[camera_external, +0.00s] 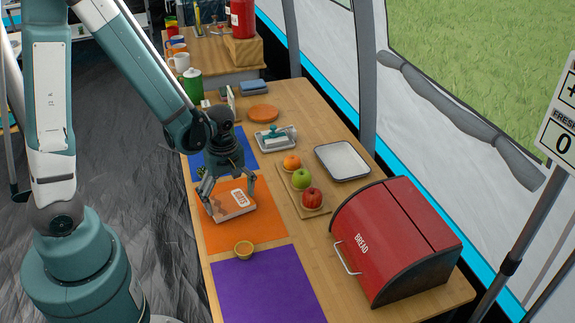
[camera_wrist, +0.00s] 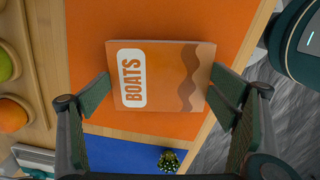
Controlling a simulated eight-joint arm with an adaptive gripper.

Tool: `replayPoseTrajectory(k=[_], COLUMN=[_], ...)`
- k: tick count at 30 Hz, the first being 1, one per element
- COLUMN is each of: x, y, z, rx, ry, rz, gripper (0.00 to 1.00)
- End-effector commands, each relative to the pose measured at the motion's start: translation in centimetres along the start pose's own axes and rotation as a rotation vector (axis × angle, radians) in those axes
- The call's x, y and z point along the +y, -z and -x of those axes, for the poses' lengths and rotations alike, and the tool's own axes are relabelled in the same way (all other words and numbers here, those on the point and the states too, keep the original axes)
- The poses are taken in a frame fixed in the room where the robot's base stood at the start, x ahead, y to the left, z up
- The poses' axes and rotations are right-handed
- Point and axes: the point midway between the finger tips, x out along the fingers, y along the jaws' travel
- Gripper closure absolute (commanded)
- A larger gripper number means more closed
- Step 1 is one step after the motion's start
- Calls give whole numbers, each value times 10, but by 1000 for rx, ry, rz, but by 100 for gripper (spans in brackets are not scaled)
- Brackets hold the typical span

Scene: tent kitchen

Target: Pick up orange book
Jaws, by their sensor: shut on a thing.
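The orange book (camera_external: 231,203), with "BOATS" on a white label and a brown wavy band, is over the orange mat (camera_external: 268,222) in the external view. My gripper (camera_external: 228,196) reaches down over it from above, with a finger at each of two opposite sides. In the wrist view the book (camera_wrist: 163,78) lies face up between the two fingers of my gripper (camera_wrist: 167,90). My gripper is shut on the book. I cannot tell whether the book still touches the mat.
A board with fruit (camera_external: 303,203) and a red bread box (camera_external: 393,243) are to the right. A small plant (camera_wrist: 169,160) is by the blue mat (camera_wrist: 130,150).

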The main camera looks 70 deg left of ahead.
Motion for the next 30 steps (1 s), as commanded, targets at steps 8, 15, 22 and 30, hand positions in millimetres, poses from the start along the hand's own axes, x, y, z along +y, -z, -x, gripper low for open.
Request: replayPoseTrajectory(k=[8,15,22,30], x=[-1,-1,-1,-1], y=[0,0,0,0], z=[28,58,81,93], rx=[0,0,0,0], ry=[0,0,0,0], rz=[0,0,0,0], gripper=[30,30,30,58])
